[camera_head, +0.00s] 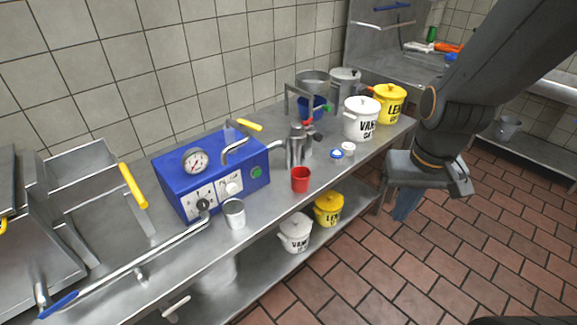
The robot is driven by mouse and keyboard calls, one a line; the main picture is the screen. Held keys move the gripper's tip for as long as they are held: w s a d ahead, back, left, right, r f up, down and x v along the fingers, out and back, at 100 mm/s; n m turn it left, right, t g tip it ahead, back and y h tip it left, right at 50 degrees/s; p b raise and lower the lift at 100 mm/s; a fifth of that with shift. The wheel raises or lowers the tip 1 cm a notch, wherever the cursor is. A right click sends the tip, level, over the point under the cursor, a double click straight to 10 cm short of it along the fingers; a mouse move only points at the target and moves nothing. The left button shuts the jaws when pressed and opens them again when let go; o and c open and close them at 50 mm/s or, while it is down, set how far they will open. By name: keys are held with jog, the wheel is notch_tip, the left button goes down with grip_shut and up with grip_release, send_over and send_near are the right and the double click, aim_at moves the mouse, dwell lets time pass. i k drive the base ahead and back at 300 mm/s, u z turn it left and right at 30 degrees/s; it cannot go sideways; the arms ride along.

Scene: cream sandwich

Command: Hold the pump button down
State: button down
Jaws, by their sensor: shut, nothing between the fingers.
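A blue machine (215,150) with a pressure gauge (195,160) stands on the steel counter. Its front has a black dial (203,205), a white knob (233,188) and a round green button (256,172). Which control is the pump button cannot be read from labels here. My gripper (405,207) hangs over the floor at the right, beyond the counter's front edge. It is shut and empty, well apart from the machine and touching nothing.
A metal cup (234,213) and a red cup (300,179) stand before the machine. A steel dispenser (298,145), white pot (361,118) and yellow pot (388,103) stand farther right. A yellow-handled lever (134,186) is left. The tiled floor (440,260) is clear.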

aim_at(257, 172)
jog(key=z, duration=2.35)
jog(key=k, duration=1.4)
jog(key=u, duration=2.1)
